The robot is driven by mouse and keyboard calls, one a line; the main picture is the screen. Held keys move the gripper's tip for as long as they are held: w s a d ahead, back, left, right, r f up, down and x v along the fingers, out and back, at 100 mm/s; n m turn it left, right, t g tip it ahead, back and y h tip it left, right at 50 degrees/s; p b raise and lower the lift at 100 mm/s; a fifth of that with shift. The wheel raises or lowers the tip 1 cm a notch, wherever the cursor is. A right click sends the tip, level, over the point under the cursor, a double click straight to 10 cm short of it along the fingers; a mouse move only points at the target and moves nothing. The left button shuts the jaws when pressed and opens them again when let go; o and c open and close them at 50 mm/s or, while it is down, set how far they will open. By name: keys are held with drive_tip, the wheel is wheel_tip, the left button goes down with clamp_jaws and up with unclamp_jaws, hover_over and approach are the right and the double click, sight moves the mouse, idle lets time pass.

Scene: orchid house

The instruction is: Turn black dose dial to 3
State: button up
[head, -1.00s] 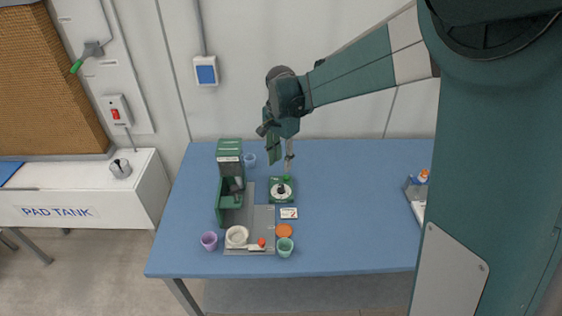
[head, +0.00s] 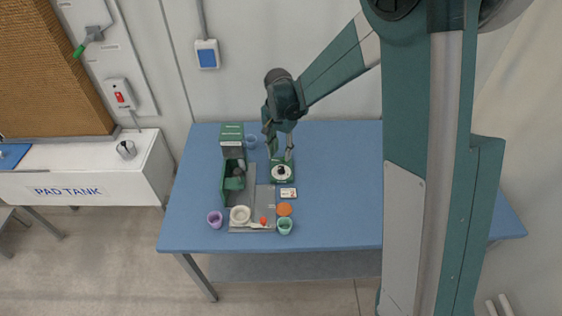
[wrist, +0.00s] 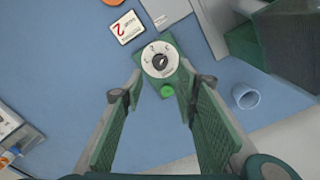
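The black dose dial (head: 281,172) is a small dark knob on a white round scale, on a green base on the blue table. In the wrist view the dial (wrist: 160,60) is near the top centre; the scale's marks and the knob's setting are too small to read surely. A green round button (wrist: 167,91) is on the same base. My gripper (head: 281,153) is above the table at the dial's back side. In the wrist view its two fingers are wide apart with nothing between them gripped, and the dial lies beyond the fingertips.
A green dispenser (head: 231,140) stands left of the dial. A card with a red number (wrist: 121,27) lies near the dial's base. Purple (head: 215,219) and mint (head: 285,227) cups, a white bowl (head: 240,214) and an orange disc (head: 284,210) are in front. The table's right is clear.

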sight(281, 167)
drive_tip(key=shift+f, duration=0.25)
drive_tip(key=shift+d+f+b, duration=0.1)
drive_tip(key=shift+f+b, duration=0.2)
drive_tip(key=shift+f, duration=3.45)
drive_tip(key=shift+c, duration=0.5)
drive_tip(key=c, duration=0.8)
